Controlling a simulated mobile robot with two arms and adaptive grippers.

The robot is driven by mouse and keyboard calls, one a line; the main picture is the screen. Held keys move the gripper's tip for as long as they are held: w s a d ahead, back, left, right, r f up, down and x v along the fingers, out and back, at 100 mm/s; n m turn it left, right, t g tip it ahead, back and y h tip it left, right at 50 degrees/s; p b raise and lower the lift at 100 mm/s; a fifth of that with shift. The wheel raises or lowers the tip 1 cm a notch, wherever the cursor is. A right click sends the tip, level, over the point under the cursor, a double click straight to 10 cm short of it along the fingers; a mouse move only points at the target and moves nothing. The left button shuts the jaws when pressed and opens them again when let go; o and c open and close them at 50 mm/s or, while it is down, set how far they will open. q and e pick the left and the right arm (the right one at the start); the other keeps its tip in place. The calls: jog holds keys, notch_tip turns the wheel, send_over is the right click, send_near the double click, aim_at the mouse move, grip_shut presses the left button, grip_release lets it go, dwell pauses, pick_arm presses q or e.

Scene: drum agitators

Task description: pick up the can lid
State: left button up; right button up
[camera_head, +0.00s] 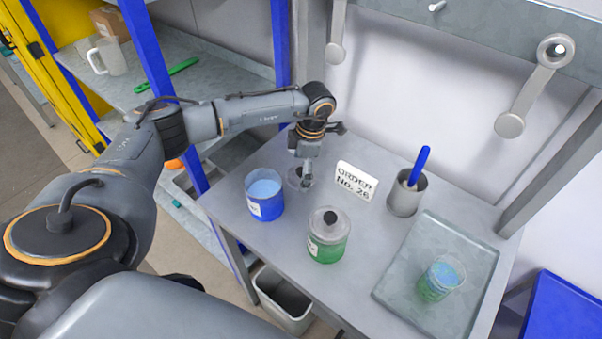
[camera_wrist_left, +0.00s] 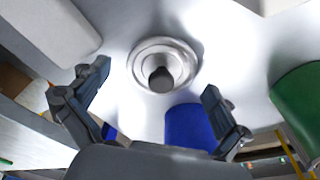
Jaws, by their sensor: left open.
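A round metal can lid (camera_wrist_left: 178,57) with a dark knob lies flat on the table; in the head view the lid (camera_head: 293,182) is partly hidden by my left gripper. My left gripper (camera_head: 306,184) is above it, pointing down. In the left wrist view the open fingers (camera_wrist_left: 157,80) are spread to either side of the lid, with nothing between them. A green can (camera_head: 328,248) wears a similar lid (camera_head: 325,222). My right gripper is out of view.
An order sign (camera_head: 357,181) stands right of the lid. A grey cup (camera_head: 407,199) with a blue-handled tool is behind. A tray (camera_head: 410,290) at right carries a glass (camera_head: 440,280) of blue-green content. A blue shelf post (camera_head: 283,45) rises behind my arm.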

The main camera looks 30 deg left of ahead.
pick_arm(q)
jog(key=shift+s, duration=0.1)
jog(key=shift+c, duration=0.4)
jog(key=c, duration=0.9)
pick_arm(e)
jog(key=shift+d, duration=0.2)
pick_arm(q)
jog(key=shift+r, duration=0.15)
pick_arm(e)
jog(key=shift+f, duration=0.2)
